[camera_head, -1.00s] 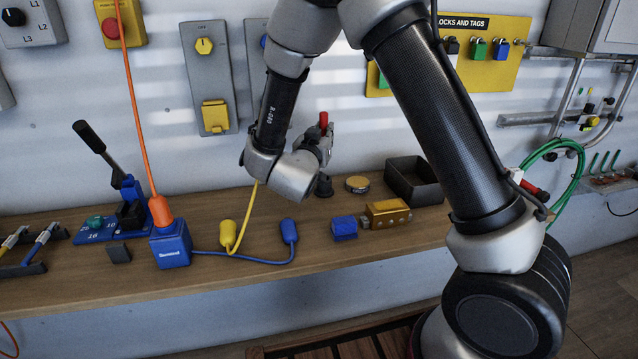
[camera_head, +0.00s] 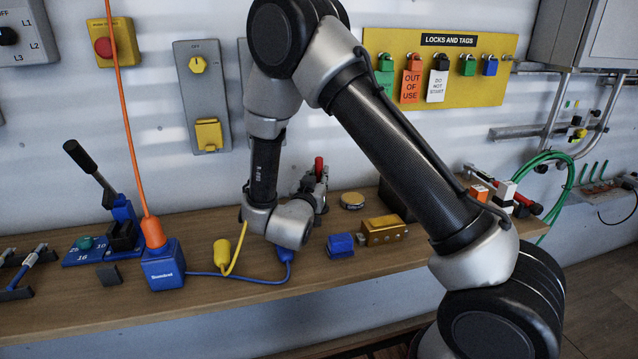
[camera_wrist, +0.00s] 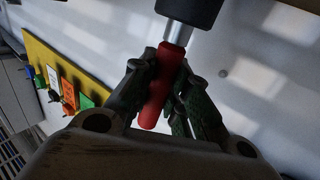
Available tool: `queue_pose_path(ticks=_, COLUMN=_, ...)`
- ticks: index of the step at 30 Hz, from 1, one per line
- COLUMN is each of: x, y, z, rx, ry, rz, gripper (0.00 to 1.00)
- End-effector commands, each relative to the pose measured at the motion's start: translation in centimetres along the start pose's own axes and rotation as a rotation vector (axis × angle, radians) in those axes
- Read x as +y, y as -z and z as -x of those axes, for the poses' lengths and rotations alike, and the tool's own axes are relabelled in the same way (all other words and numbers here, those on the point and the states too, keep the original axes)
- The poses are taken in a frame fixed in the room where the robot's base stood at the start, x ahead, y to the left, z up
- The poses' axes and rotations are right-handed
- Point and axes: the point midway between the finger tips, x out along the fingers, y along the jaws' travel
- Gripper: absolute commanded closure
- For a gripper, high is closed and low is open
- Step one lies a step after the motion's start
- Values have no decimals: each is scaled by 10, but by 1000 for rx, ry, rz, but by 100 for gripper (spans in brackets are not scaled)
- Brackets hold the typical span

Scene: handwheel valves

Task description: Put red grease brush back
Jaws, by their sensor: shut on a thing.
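The red grease brush (camera_head: 319,166) stands roughly upright in my gripper (camera_head: 316,187), with its red end showing above the fingers. In the wrist view my gripper (camera_wrist: 163,95) is shut around the red handle (camera_wrist: 160,88). I cannot tell whether that black part is the brush's own end or a holder. In the head view the brush's lower end is hidden behind my gripper and wrist, low over the bench.
A round yellow-topped tin (camera_head: 352,200), a brass padlock-like block (camera_head: 384,231) and a blue block (camera_head: 341,244) lie right of my wrist on the bench (camera_head: 210,309). A dark tray (camera_head: 395,203) is partly hidden by my arm. Blue and yellow cables lie left.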

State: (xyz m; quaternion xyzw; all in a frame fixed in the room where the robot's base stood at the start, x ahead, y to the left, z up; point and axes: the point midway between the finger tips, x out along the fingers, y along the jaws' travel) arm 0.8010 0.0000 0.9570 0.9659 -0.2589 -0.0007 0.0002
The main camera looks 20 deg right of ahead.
Motion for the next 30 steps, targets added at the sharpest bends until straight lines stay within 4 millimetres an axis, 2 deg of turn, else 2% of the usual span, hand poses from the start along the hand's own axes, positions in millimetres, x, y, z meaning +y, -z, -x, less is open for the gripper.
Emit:
queue_pose_path(ticks=3, x=0, y=-12, z=0, rx=1, ry=0, rz=1, gripper=100)
queue_pose_path(ticks=15, x=0, y=-17, z=0, rx=1, ry=0, rz=0, gripper=100)
queue_pose_path(ticks=16, x=0, y=-17, z=0, rx=1, ry=0, rz=0, gripper=79)
queue_pose_path(ticks=19, x=0, y=-16, z=0, rx=1, ry=0, rz=-1, gripper=62)
queue_pose_path(ticks=30, x=0, y=-17, z=3, rx=1, ry=1, rz=0, gripper=62)
